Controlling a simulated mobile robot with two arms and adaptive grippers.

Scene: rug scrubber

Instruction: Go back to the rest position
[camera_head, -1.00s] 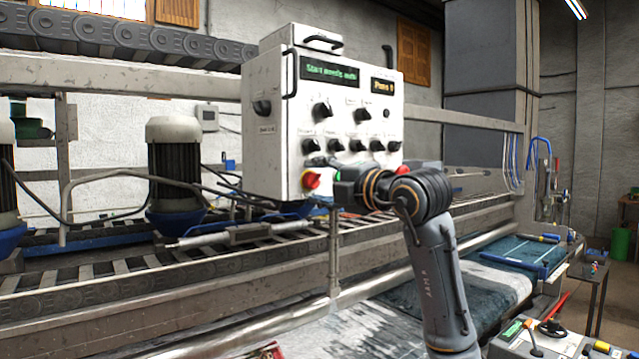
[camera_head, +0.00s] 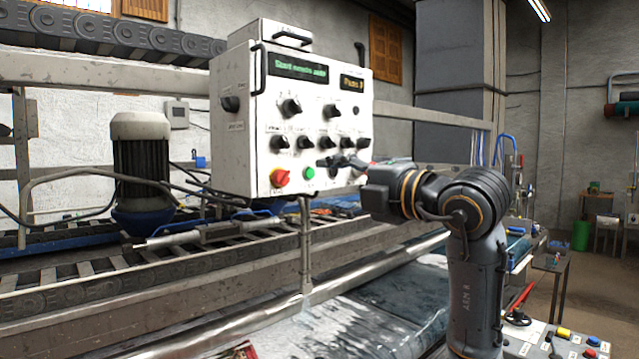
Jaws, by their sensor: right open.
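My right gripper (camera_head: 340,163) is open and small in view, in front of the lower right part of the white control box (camera_head: 240,150). Its fingers are dark, and I cannot tell whether they touch the box. My right arm comes up from the bottom right and bends left to the box. The box carries several black knobs, a red and yellow knob (camera_head: 279,178) at lower left and a green button (camera_head: 309,173) beside it. A green-lit display (camera_head: 298,69) is at the top. My left gripper is out of view.
The box stands on a thin post (camera_head: 305,245) by a conveyor frame with a motor (camera_head: 142,165). A wet rug (camera_head: 350,318) lies in the lower middle. A second button panel (camera_head: 560,340) is at the bottom right. Open floor shows at the right.

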